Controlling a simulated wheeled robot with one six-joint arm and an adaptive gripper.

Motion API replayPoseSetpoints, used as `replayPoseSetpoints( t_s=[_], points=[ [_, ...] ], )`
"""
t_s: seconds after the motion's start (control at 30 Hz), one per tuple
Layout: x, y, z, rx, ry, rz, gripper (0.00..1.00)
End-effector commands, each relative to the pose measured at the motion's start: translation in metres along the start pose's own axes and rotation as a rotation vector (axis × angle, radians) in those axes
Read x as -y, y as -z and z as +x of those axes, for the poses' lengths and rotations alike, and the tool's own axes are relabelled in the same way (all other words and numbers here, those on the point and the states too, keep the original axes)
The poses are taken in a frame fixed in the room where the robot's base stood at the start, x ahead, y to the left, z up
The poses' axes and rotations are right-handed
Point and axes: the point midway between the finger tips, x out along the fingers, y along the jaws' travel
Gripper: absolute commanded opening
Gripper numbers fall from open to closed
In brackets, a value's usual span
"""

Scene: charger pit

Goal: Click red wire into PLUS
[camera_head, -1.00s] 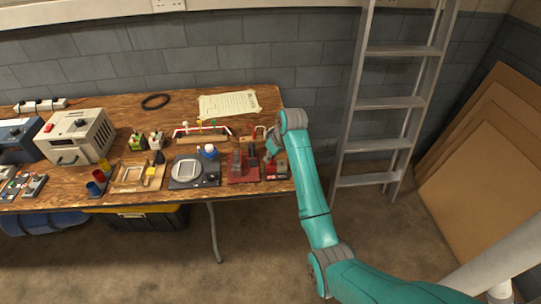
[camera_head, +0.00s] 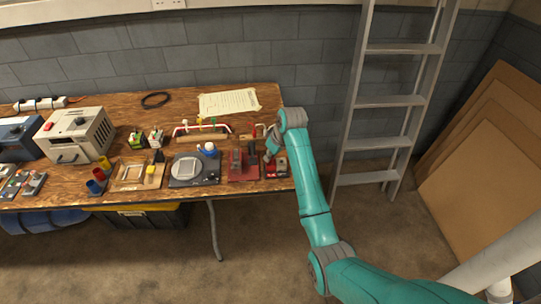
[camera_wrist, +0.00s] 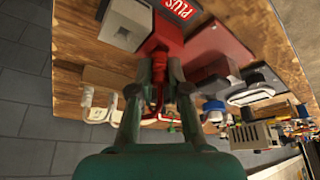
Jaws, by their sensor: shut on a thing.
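In the wrist view, the red PLUS label (camera_wrist: 179,9) lies beyond my fingertips, next to a red block (camera_wrist: 166,38) and a grey block (camera_wrist: 126,24). My gripper (camera_wrist: 159,64) is shut on the red wire (camera_wrist: 158,90), which shows between the fingers. Its front end is at the near side of the red block; I cannot tell whether it is seated in it. In the head view, my gripper is small at the right end of the bench, beside the red and grey fixture (camera_head: 279,171), and the wire cannot be made out.
A dark red stand (camera_head: 243,172) is close on the left of the fixture. Further left are a grey round-dial unit (camera_head: 194,170) and a beige machine (camera_head: 76,137). A paper sheet (camera_head: 229,102) lies behind. A ladder (camera_head: 385,144) stands to the right of the bench.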

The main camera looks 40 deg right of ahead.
Motion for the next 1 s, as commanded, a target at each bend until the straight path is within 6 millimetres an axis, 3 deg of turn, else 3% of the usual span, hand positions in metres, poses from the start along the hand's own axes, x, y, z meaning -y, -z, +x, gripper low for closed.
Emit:
replayPoseSetpoints(
  t_s=[0.03, 0.1, 1.0],
  points=[
    [0.0000, 0.0000, 0.0000, 0.000, 0.000, 0.000, 0.14],
    [0.0000, 0.0000, -0.0001, 0.000, 0.000, 0.000, 0.00],
    [0.0000, -0.0015, 0.0036, 0.000, 0.000, 0.000, 0.00]
  ],
)
